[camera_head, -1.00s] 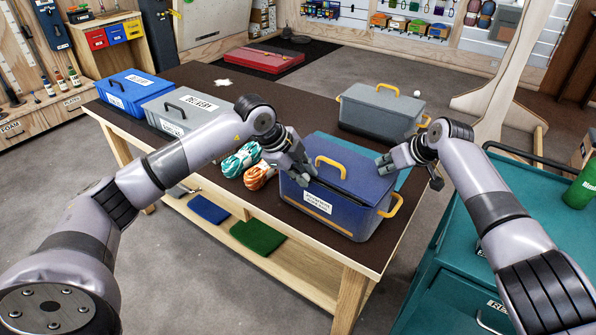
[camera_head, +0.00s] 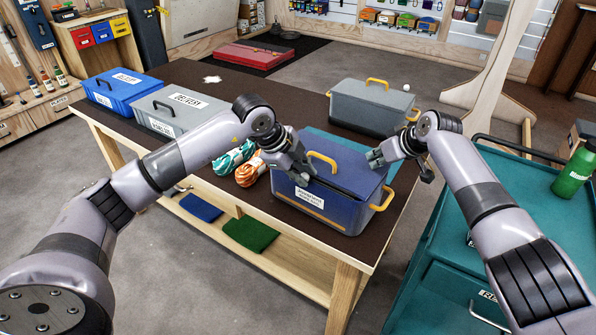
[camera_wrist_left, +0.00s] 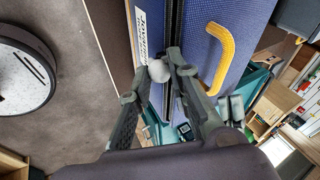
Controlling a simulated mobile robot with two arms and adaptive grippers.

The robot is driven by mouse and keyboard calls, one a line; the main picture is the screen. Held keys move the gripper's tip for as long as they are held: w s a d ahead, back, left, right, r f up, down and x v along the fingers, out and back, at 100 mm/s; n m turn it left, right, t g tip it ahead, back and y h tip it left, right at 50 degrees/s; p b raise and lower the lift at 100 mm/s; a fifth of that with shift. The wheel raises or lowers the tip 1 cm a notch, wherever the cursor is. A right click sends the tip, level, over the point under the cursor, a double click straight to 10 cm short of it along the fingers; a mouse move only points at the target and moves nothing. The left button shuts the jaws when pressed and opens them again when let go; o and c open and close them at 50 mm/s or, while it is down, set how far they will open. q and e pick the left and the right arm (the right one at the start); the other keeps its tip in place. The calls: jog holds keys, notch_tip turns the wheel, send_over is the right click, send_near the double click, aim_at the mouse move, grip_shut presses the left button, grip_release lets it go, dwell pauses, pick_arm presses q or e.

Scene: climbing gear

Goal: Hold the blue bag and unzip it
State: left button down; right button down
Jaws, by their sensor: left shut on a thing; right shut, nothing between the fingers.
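The blue bag (camera_head: 347,203) stands upright on the dark-topped table, with yellow handles (camera_head: 322,160) on top and at its right side. A white label is on its front. My left gripper (camera_head: 306,174) is at the left part of the bag's top, by a dark seam along the front edge. In the left wrist view, its fingers (camera_wrist_left: 158,72) are shut on a small grey round pull (camera_wrist_left: 160,70) beside that seam. My right gripper (camera_head: 373,158) is shut and empty by the bag's back right corner; whether it touches is unclear. The zip teeth cannot be made out.
Teal-white and orange-white rope coils (camera_head: 250,172) lie just left of the bag. A grey bin (camera_head: 372,108) stands behind it, and blue (camera_head: 125,90) and grey (camera_head: 178,112) boxes are further left. A teal cart (camera_head: 455,245) is close on the right.

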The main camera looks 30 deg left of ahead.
pick_arm(q)
jog(key=shift+d+r, duration=0.2)
jog(key=shift+d, duration=0.2)
pick_arm(e)
jog(key=shift+s+f, duration=0.15)
jog(key=shift+f, duration=0.3)
pick_arm(q)
jog(key=shift+r, duration=0.1)
pick_arm(e)
jog(key=shift+r, duration=0.1)
